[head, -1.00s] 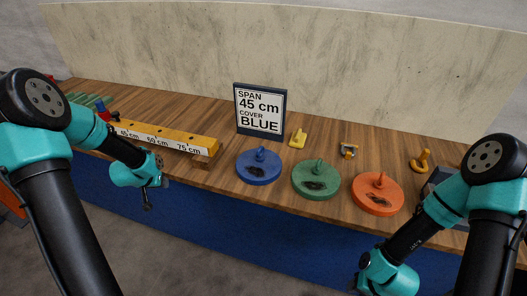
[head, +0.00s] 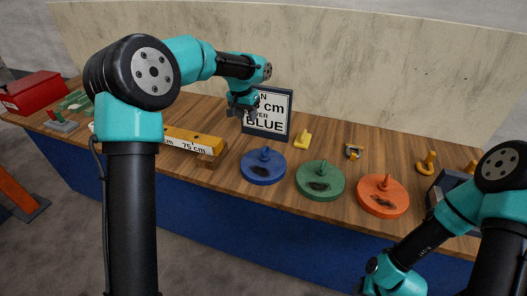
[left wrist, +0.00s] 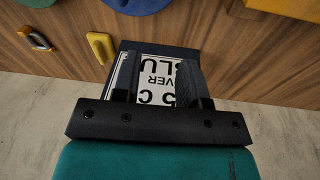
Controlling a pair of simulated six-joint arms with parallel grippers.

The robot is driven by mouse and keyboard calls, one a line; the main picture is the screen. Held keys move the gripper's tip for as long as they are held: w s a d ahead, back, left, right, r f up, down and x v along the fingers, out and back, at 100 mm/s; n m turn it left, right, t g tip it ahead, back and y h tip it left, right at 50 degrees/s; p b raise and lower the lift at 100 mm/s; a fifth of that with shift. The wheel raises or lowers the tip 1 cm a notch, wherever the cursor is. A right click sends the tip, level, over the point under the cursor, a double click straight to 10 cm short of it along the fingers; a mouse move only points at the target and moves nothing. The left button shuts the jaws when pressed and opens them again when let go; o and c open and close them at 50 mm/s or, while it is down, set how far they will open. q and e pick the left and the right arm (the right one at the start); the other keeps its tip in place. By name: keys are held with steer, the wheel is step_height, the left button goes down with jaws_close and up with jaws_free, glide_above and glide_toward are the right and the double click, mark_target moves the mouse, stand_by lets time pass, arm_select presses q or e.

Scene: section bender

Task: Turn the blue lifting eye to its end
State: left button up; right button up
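The blue disc (head: 263,170) lies on the wooden bench with its blue lifting eye (head: 265,154) upright at its middle and a dark patch on its top. Part of the blue disc also shows at the top edge of the left wrist view (left wrist: 136,4). My left gripper (head: 241,110) is above the bench, behind and left of the blue disc, in front of the sign. Its fingers stand apart and empty in the left wrist view (left wrist: 153,85), with the sign seen between them. My right gripper is cut off at the bottom edge of the head view; its fingers are unclear.
The sign (head: 277,123), partly covered by my left arm, stands at the back. Green (head: 331,189) and orange (head: 392,205) discs lie to the right. A yellow marked beam (head: 203,141) lies left. A yellow block (head: 302,139), small clamp (head: 353,151) and yellow hook (head: 426,164) lie behind.

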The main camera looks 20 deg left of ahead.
arm_select(q)
step_height(320, 180, up, 3)
steer(key=g+y, duration=0.1)
glide_above(265, 146)
steer(key=shift+m, duration=0.4)
steer(key=shift+f, duration=0.1)
step_height(265, 146, down, 17)
steer(key=shift+f, duration=0.15)
jaws_close()
stand_by(0.5)
